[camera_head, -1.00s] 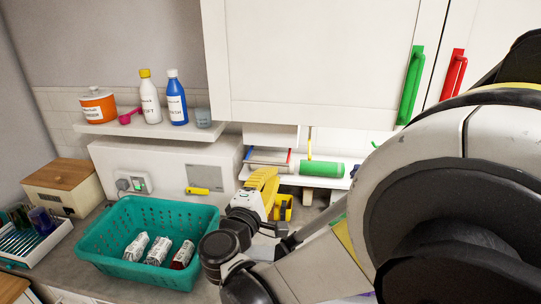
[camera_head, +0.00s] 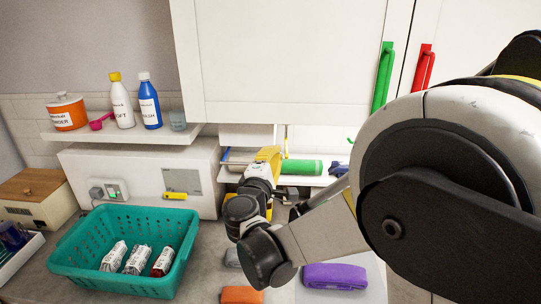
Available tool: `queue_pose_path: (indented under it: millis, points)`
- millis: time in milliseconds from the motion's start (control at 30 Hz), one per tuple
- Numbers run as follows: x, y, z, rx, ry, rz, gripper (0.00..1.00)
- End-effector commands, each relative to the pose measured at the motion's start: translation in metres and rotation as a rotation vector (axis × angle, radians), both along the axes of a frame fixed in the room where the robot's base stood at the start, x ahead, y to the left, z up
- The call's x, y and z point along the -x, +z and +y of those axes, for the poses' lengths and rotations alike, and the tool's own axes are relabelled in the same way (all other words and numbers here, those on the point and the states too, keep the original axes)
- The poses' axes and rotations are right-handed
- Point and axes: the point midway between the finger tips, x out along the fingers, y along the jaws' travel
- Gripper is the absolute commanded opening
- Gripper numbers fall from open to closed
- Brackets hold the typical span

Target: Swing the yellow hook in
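A thin yellow strip, which looks like the yellow hook (camera_head: 286,141), hangs below the white wall cabinet (camera_head: 290,60), above the low shelf. My gripper (camera_head: 268,154), with yellow fingers, reaches up toward the shelf, just left of and below this strip in the picture. The view is from behind the wrist, so the fingertips are partly hidden and I cannot tell whether they are open or touch anything. A yellow bar (camera_head: 175,195) is on the front of the white box (camera_head: 140,175) at left.
A green roll (camera_head: 301,167) lies on the low shelf (camera_head: 318,181). A teal basket (camera_head: 75,258) with several packets stands at left. Bottles stand on a ledge (camera_head: 120,133). A purple folded cloth (camera_head: 335,276) and an orange one (camera_head: 242,295) lie in front. My arm fills the right.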

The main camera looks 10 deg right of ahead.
Motion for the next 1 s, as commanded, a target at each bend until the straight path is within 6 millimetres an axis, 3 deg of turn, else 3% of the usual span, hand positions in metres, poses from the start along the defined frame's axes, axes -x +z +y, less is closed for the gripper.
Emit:
queue_pose_path:
  millis: [1000]
  points:
    - [0.007,0.0,-0.011,-0.001,0.134,0.0,0.0]
